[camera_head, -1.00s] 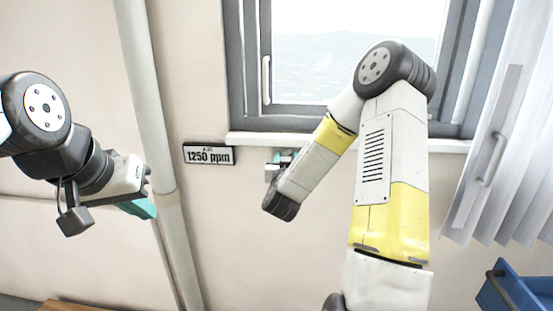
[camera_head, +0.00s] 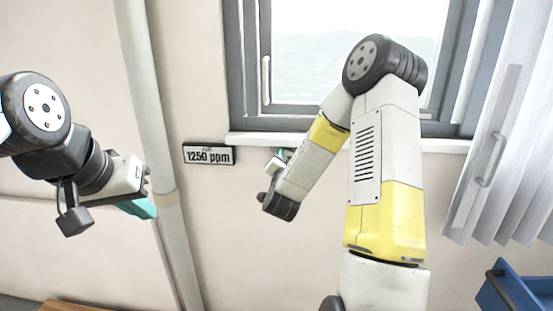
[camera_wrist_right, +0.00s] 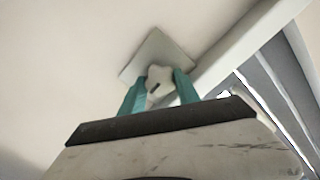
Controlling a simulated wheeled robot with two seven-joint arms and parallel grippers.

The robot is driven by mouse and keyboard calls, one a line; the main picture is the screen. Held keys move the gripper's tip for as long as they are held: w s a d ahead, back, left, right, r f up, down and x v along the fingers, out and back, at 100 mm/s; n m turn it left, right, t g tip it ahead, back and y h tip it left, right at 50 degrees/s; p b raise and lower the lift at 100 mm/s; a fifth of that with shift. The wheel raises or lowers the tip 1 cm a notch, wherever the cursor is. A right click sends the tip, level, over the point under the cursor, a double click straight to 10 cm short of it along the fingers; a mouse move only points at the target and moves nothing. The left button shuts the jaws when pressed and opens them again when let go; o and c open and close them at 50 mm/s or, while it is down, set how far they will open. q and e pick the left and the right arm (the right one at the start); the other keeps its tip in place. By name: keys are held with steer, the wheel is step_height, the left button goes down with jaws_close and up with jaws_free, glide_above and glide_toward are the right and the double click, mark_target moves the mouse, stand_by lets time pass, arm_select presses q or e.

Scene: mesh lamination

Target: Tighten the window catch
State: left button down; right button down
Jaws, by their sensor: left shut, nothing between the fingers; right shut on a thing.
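In the right wrist view, a pale lobed knob (camera_wrist_right: 158,72) with a dark slot sits in front of a square plate (camera_wrist_right: 160,48) on the wall, below the window sill. It appears to be the catch. The teal fingers of my right gripper (camera_wrist_right: 161,85) are shut on the knob, one on each side. In the head view my right gripper (camera_head: 279,159) is small and partly hidden by its own wrist, just under the sill. My left gripper (camera_head: 143,208) is shut and empty at the left, in front of the pipe, away from the catch.
The window (camera_head: 340,65) and its sill (camera_head: 250,138) are above the catch. A "1250 ppm" display (camera_head: 209,155) is on the wall to its left. A vertical pipe (camera_head: 150,100) stands further left. A white curtain (camera_head: 510,130) and blue container (camera_head: 512,290) are at right.

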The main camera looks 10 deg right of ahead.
stand_by(0.4)
steer(key=c, duration=0.9)
jaws_free()
steer(key=n, duration=1)
steer(key=shift+n, duration=0.3)
